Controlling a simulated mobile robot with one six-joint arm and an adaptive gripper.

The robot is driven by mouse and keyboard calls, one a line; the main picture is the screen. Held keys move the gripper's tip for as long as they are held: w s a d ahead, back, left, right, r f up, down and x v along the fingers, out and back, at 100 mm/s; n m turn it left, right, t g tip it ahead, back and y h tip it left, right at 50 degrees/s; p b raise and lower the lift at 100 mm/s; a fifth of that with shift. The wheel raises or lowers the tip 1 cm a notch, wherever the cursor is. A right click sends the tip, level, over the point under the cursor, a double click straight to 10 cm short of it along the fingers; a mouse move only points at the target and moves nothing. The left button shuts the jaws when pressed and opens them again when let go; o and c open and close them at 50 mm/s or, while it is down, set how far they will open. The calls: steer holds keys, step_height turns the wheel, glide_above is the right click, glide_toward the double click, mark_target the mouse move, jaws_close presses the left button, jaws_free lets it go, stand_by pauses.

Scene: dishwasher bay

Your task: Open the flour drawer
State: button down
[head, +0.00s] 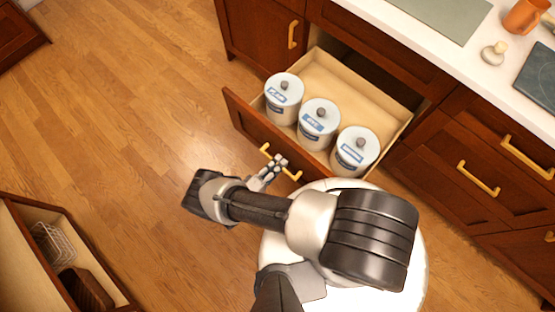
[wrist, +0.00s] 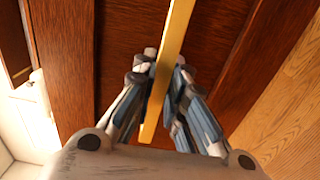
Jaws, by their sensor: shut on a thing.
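The flour drawer (head: 262,124) is pulled out from the dark wood cabinet, its pale inside showing. Three white lidded canisters with blue labels stand in a row along its front: one at the left (head: 283,99), one in the middle (head: 318,124) and one at the right (head: 355,151). The labels are too small to read surely. My gripper (head: 279,163) is at the drawer's front, shut on the brass handle (head: 266,152). In the wrist view the handle (wrist: 174,45) runs between the fingers (wrist: 160,75), against the dark drawer front (wrist: 120,45).
Closed drawers with brass handles (head: 478,178) are at the right. The white counter (head: 455,55) above holds an orange mug (head: 525,16) and a dark board (head: 540,78). Another open drawer (head: 75,240) with a wire basket lies at the lower left. Wood floor between is clear.

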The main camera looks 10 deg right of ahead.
steer(key=shift+s+a, duration=0.1)
steer(key=shift+a, duration=0.05)
steer(key=c, duration=1.6)
jaws_free()
steer(key=v, duration=0.7)
steer(key=shift+a, duration=0.2)
steer(key=shift+s, duration=0.15)
